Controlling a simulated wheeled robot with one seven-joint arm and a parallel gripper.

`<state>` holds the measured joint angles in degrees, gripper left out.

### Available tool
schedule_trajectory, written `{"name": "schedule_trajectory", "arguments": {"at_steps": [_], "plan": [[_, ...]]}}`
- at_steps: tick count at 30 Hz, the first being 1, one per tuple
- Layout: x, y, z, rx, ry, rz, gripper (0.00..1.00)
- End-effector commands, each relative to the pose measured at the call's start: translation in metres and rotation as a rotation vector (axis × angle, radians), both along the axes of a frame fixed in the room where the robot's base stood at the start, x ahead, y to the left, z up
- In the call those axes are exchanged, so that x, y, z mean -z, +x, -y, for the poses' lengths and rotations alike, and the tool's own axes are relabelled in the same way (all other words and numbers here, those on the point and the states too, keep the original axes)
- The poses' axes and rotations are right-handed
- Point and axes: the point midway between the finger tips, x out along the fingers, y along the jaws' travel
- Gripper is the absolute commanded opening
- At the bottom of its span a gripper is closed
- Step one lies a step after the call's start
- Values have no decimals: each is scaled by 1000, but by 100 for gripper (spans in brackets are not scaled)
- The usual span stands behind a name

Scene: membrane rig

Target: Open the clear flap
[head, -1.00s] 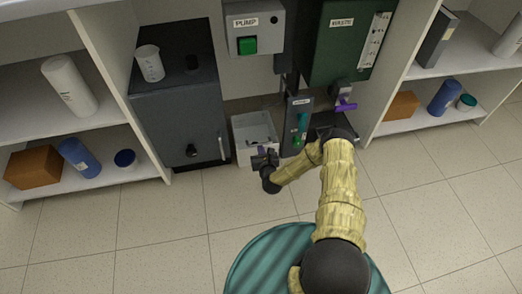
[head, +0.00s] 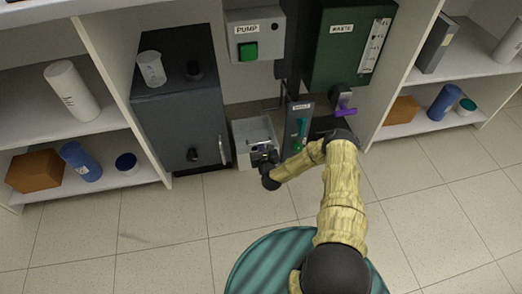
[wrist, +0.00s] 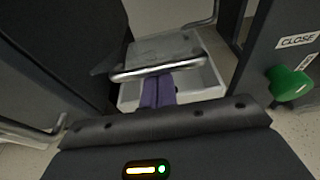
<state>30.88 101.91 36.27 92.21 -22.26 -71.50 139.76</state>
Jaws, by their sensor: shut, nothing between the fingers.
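The clear flap (wrist: 163,48) is a greyish see-through panel with a shiny metal bar along its near edge, tilted over a white bin in the wrist view. In the head view the flap (head: 262,148) is small and partly hidden by my gripper. My gripper (wrist: 157,82) has purple fingers that are shut together, with nothing held. The fingertips are at the flap's near edge, just by the metal bar, and appear to reach beneath it. I cannot tell whether they touch it. In the head view my gripper (head: 264,158) is at the bin's front.
The white bin (head: 241,148) stands on the floor between a dark cabinet (head: 178,128) and a narrow panel with a green lever (wrist: 290,84). A waste box (head: 333,48) with a purple handle is above right. The floor in front is clear.

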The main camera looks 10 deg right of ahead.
Motion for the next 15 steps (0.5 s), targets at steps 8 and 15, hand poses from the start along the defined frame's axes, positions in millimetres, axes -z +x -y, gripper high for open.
{"name": "schedule_trajectory", "arguments": {"at_steps": [8, 15], "plan": [[-13, 11, -2, -2, 1, 3, 0], [-23, 21, 0, 1, 0, 3, 0]]}}
